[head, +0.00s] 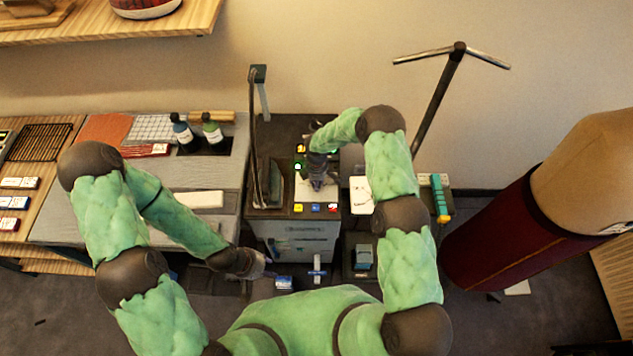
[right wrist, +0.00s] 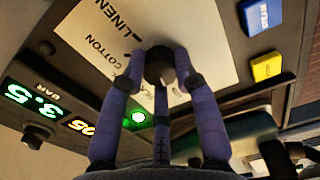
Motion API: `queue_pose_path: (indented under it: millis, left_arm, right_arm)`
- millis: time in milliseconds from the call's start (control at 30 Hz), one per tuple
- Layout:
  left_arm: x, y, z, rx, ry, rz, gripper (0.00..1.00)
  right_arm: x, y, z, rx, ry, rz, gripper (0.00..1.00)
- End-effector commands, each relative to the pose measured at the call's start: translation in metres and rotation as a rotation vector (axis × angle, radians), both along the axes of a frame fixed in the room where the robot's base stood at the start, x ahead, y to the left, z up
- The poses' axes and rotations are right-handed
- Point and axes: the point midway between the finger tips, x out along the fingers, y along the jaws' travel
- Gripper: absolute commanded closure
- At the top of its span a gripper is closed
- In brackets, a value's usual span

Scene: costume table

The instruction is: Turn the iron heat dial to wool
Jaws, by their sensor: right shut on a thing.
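The iron heat dial (right wrist: 160,62) is a dark round knob on a pale label plate (right wrist: 210,35) in the right wrist view. The plate reads LINEN and COTTON; no wool mark is readable, and my fingers cover part of the plate. My right gripper (right wrist: 160,78) is shut on the dial, its purple-grey fingers around the knob. In the head view my right gripper (head: 318,180) points down onto the iron station's top panel and hides the dial. My left gripper (head: 262,264) hangs low in front of the station, away from the dial; its jaw opening is unclear.
A green-lit button (right wrist: 138,117) and a 3.5 BAR display (right wrist: 32,101) sit near the dial. A blue STEAM button (right wrist: 260,14) and a yellow button (right wrist: 266,66) are on its other side. A dark iron (head: 268,182) stands left of the panel in the head view.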

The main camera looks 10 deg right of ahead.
Motion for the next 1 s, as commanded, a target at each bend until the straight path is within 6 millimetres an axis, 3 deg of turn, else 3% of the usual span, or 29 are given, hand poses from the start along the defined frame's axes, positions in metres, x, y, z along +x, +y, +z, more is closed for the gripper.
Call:
queue_pose_path:
  millis: [367,1000]
  left_arm:
    - [0.000,0.000,-0.020,0.000,0.000,0.000,0.60]
    - [0.000,0.000,-0.102,0.000,0.000,0.000,0.60]
  right_arm:
    - [0.000,0.000,-0.003,0.000,0.001,-0.106,1.00]
    - [0.000,0.000,-0.005,0.001,0.000,-0.678,1.00]
